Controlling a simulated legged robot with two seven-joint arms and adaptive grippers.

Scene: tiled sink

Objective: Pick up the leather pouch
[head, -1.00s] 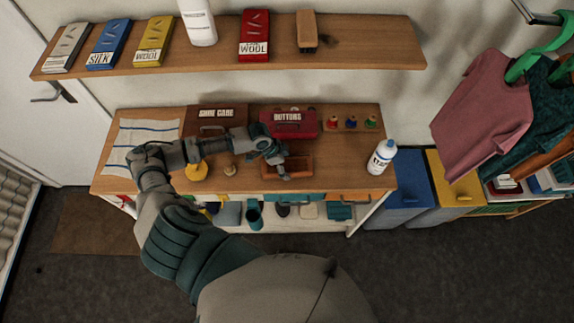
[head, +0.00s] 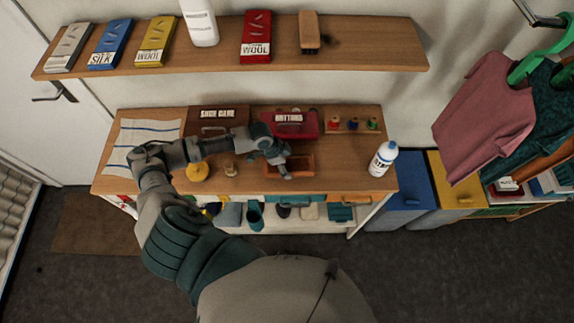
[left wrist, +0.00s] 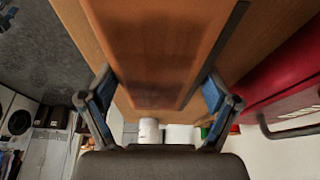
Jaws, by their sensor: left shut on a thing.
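The leather pouch (head: 303,163) is an orange-brown rectangular thing on the wooden worktop, in front of the red buttons box. My left gripper (head: 286,173) reaches down over it and is shut on it. In the left wrist view the pouch (left wrist: 150,40) fills the upper middle as a brown panel with a raised edge. The left gripper's blue-padded fingers (left wrist: 160,97) are on either side of it. The hand hides part of the pouch in the head view, and I cannot tell whether it touches the worktop. My right gripper is not in view.
The red buttons box (head: 290,124) and brown shoe care box (head: 217,118) stand behind. Thread spools (head: 353,124) and a white bottle (head: 382,160) are at right, a yellow round thing (head: 197,173) and striped cloth (head: 135,137) at left. A shelf (head: 360,54) hangs above.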

